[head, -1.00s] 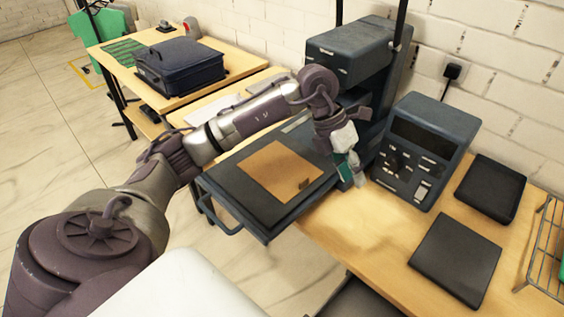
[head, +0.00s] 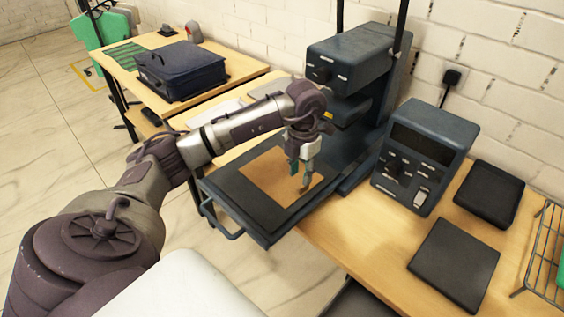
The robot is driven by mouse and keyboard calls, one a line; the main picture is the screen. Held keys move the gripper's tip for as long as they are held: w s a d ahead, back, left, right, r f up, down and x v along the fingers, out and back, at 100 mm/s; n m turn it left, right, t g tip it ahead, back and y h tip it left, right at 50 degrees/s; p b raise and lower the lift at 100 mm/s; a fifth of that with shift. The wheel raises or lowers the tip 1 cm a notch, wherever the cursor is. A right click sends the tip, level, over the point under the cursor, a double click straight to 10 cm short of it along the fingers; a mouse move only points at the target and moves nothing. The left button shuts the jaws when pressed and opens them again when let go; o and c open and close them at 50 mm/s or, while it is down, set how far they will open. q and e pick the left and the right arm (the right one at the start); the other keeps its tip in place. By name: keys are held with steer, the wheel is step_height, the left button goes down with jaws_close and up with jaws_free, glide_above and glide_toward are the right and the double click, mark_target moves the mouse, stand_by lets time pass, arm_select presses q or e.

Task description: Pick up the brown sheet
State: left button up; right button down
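The brown sheet (head: 268,177) lies flat on the dark platen (head: 228,183) that sticks out from the heat press (head: 350,75). My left gripper (head: 299,183) points down over the right part of the sheet. Its two fingers are apart with a gap between them, and nothing shows in the gap. The fingertips look close to the sheet, but I cannot tell whether they touch it. The gripper hides part of the sheet's right side. My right gripper is not in view.
A dark control box (head: 425,150) stands right of the press. Two black pads (head: 455,262) lie on the table to its right, with a wire rack (head: 545,250) at the far right edge.

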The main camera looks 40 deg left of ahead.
arm_select(q)
steer(key=f, duration=0.1)
steer(key=f+p, duration=0.1)
steer(key=f, duration=0.1)
steer(key=shift+w+d+f, duration=0.3)
steer(key=shift+d+f, duration=0.05)
steer(key=shift+f, duration=0.6)
jaws_close()
